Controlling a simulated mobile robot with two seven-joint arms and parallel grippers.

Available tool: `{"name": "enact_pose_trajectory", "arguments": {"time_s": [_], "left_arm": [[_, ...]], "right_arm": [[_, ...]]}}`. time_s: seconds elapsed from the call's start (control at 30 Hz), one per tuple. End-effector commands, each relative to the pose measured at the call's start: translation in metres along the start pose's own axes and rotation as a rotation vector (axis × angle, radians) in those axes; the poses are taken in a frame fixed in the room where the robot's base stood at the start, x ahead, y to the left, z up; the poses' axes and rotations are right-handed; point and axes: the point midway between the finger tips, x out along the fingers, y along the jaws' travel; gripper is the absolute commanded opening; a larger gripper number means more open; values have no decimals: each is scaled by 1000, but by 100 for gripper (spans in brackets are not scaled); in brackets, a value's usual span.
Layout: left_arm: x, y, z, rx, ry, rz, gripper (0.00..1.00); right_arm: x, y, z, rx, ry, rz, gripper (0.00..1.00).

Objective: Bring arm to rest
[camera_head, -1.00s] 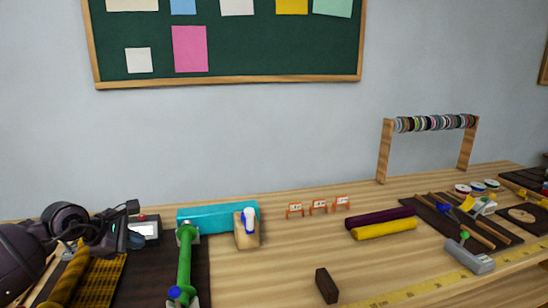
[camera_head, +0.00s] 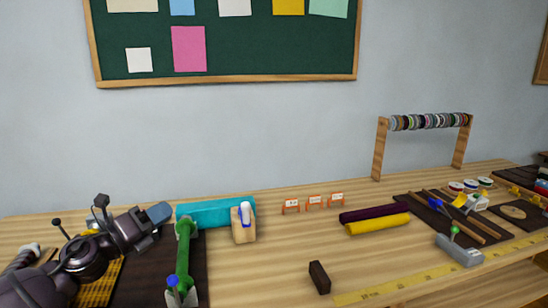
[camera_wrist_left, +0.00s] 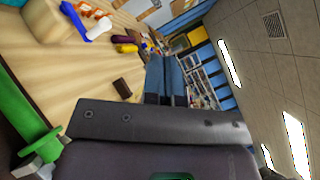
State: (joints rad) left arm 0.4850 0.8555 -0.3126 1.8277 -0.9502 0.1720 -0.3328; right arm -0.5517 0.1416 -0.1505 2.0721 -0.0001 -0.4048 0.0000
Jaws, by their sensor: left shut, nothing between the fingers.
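My left arm comes in from the lower left of the head view. Its gripper (camera_head: 158,213) is above the left part of the table, level with the left end of the teal box. Its blue-grey fingers are together, with nothing between them. In the left wrist view the fingers (camera_wrist_left: 166,78) point away over the table edge toward the room. My right gripper is not in view.
A brown block (camera_head: 319,277) and purple (camera_head: 375,213) and yellow (camera_head: 378,224) rolls lie right. Bare tabletop lies between.

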Motion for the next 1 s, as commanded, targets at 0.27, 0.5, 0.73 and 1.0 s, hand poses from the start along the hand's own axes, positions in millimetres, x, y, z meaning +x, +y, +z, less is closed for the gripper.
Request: {"name": "enact_pose_trajectory", "arguments": {"time_s": [0.27,0.5,0.73,1.0], "left_arm": [[-57,52,-61,-878,-343,91,0],[-125,96,-138,-1446,-600,223,0],[-195,113,-220,-1828,-819,339,0],[-279,107,-301,-2038,-1050,421,0]], "right_arm": [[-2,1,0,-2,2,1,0],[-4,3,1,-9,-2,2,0],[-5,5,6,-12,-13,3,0],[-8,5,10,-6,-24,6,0]]}}
